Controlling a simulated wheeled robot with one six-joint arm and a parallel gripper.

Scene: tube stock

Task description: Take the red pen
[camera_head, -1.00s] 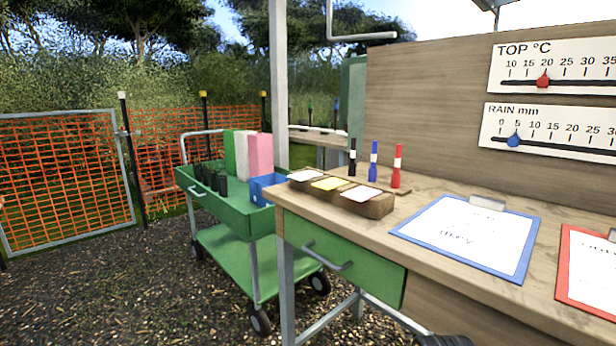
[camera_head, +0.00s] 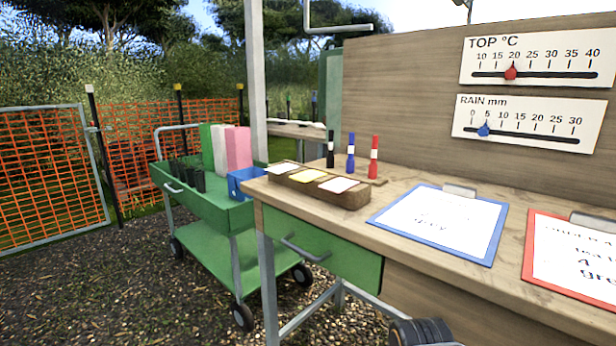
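The red pen (camera_head: 374,157) stands upright on the wooden bench (camera_head: 400,188), with a white band around its middle. It is the rightmost of three pens. A blue pen (camera_head: 351,153) and a black pen (camera_head: 330,149) stand to its left. All three seem to stand on a thin wooden base behind the wooden tray. My gripper is not clearly seen; a dark rounded part, which may be my arm, shows at the bottom edge below the bench.
A wooden tray (camera_head: 343,197) with labelled compartments sits in front of the pens. A blue-framed sheet (camera_head: 487,261) and a red-framed sheet (camera_head: 531,240) lie to the right. A green trolley (camera_head: 218,211) stands left of the bench. The bench has a green drawer (camera_head: 345,264).

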